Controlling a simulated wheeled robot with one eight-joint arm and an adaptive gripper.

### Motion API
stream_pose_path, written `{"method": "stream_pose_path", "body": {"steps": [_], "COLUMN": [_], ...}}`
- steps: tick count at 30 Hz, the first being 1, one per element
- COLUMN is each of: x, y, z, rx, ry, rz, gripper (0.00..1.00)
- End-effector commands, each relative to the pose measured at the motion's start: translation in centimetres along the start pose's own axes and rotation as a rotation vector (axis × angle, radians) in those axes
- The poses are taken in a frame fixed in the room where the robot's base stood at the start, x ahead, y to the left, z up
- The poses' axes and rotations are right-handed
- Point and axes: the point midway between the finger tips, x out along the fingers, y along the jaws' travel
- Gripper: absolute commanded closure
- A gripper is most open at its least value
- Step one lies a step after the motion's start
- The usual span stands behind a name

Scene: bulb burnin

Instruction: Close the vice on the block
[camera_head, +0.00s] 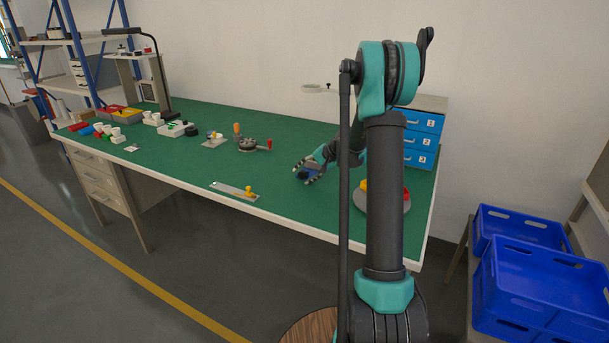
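My gripper (302,175) is low over the green workbench, right of its middle, reached past my arm. Its two dark striped fingers are spread apart. A small dark blue thing (308,173), which may be the vice, shows between and under the fingers. I cannot tell whether the fingers touch it. The block cannot be made out. The jaws and handle of the vice cannot be made out either, as the gripper covers part of this spot and it is small in the picture.
The green workbench (250,178) has bare room around my gripper. A round grey stand with red and yellow pieces (406,203) is partly behind my arm. A blue drawer cabinet (421,140) stands behind. A flat plate with a yellow knob (232,190) lies at the front edge.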

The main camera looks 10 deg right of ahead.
Motion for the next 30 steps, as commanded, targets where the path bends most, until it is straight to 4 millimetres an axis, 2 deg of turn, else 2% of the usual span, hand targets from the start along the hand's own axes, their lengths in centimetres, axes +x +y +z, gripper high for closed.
{"method": "stream_pose_path", "body": {"steps": [11, 24, 30], "x": [-0.6, -6.5, -7.8], "y": [0.0, 0.1, 0.0], "z": [0.0, 0.0, 0.0], "rx": [0.001, 0.001, 0.001], "ry": [0.0, 0.0, 0.001], "rz": [0.001, 0.0, 0.0], "gripper": [0.47, 0.47, 0.47]}}
